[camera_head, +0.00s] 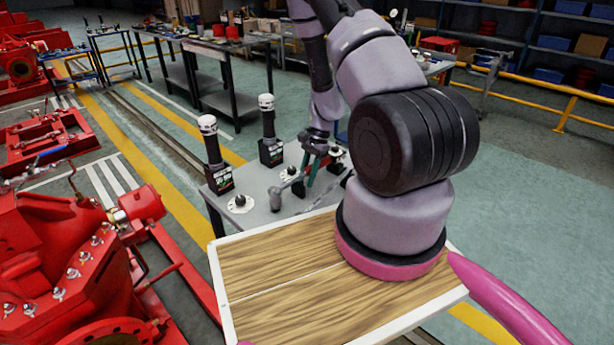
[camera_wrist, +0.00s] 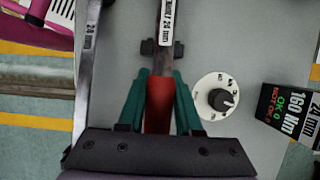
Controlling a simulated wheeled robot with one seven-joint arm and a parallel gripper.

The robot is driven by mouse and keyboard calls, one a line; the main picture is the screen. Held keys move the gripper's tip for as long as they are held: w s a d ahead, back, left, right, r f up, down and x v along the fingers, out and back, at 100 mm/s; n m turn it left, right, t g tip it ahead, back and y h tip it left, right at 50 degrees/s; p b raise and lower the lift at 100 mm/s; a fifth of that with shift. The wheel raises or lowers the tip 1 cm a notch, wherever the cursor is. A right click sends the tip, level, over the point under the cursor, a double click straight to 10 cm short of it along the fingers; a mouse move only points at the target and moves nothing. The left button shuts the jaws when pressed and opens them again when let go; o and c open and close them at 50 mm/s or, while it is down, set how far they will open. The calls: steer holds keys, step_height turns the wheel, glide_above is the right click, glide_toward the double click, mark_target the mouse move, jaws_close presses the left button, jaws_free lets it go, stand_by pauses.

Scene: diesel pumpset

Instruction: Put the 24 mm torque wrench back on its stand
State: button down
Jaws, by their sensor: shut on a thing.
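The torque wrench (camera_wrist: 159,105) has a red grip and a grey shaft with a white label ending in "24 mm". My gripper (camera_wrist: 160,80) is shut on the red grip, one green finger on each side. In the head view my gripper (camera_head: 313,176) is low over the small grey table, and the wrench there is partly hidden. Two dark bracket pieces, seemingly the stand (camera_wrist: 148,47), show either side of the shaft in the wrist view. I cannot tell whether the shaft rests in them or is above them.
The grey table (camera_head: 262,185) bears white dials (camera_head: 240,204) and black posts with white caps (camera_head: 213,155). A pale metal bar (camera_wrist: 88,60) marked "24 mm" lies left in the wrist view. A display block (camera_wrist: 290,115) is at right. My wooden tray is in front; red machinery (camera_head: 70,260) is left.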

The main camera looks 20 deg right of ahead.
steer(key=shift+f, duration=0.7)
steer(key=c, duration=0.5)
jaws_free()
steer(key=v, duration=1)
steer(key=shift+d+r, duration=0.15)
steer(key=shift+r, duration=0.15)
steer(key=shift+w, duration=0.1)
